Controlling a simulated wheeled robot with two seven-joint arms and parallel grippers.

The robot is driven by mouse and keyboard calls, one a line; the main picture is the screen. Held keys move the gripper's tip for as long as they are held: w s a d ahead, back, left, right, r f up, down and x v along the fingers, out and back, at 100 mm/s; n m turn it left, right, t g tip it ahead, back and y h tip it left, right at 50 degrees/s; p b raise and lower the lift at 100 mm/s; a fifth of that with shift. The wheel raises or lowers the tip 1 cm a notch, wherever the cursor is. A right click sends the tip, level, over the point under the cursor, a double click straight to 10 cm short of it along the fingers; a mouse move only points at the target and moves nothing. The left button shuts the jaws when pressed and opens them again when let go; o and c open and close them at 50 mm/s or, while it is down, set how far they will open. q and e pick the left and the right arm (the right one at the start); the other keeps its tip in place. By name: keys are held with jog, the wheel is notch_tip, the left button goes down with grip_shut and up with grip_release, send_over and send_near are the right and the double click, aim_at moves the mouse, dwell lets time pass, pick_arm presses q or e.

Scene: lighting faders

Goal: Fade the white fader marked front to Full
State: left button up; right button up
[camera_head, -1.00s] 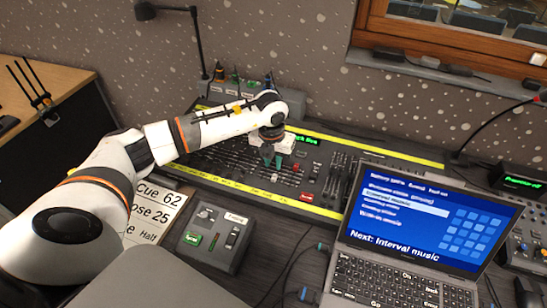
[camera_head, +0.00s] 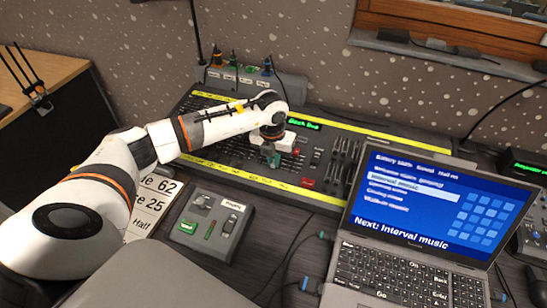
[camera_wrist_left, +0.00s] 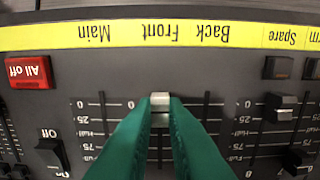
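The white fader (camera_wrist_left: 160,99) marked Front shows in the left wrist view, below the upside-down Front label on the yellow strip. Its cap is near the 0 mark, at the label end of its slot; Full is toward the picture's bottom. My left gripper (camera_wrist_left: 160,106) has its green fingers on both sides of the cap, seemingly touching it, shut on it. In the head view my left gripper (camera_head: 272,160) is down at the lighting desk (camera_head: 320,195), near its front yellow strip. The fader is hidden there. My right gripper is not in view.
Dark faders stand to the right in the wrist view, including one (camera_wrist_left: 280,105) under Spare. A red All off button (camera_wrist_left: 28,72) and an On/Off rocker (camera_wrist_left: 50,152) are at left. A laptop (camera_head: 420,220) and a small grey box (camera_head: 212,225) sit in front of the desk.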

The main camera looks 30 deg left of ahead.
pick_arm(q)
jog(key=shift+w, duration=0.1)
jog(key=shift+w+a+r+b, duration=0.1)
jog(key=shift+w+a+b, duration=0.1)
jog(key=shift+w+b, duration=0.6)
jog(key=shift+w+a+r+b, duration=0.1)
jog(key=shift+w+a+b, duration=0.3)
jog(key=shift+w, duration=0.65)
jog(key=shift+w+a+b, duration=0.1)
jog(key=shift+w+b, duration=0.65)
jog(key=shift+w, duration=0.2)
jog(key=o, duration=0.4)
jog(key=shift+r, duration=0.1)
jog(key=shift+r+p, duration=1.1)
jog(key=shift+r, duration=0.15)
jog(key=r, duration=0.4)
jog(key=r+b, duration=0.1)
jog(key=r, duration=0.3)
jog(key=s+r, duration=0.1)
jog(key=r, duration=0.3)
jog(key=shift+d+b, duration=0.15)
jog(key=shift+b, duration=0.15)
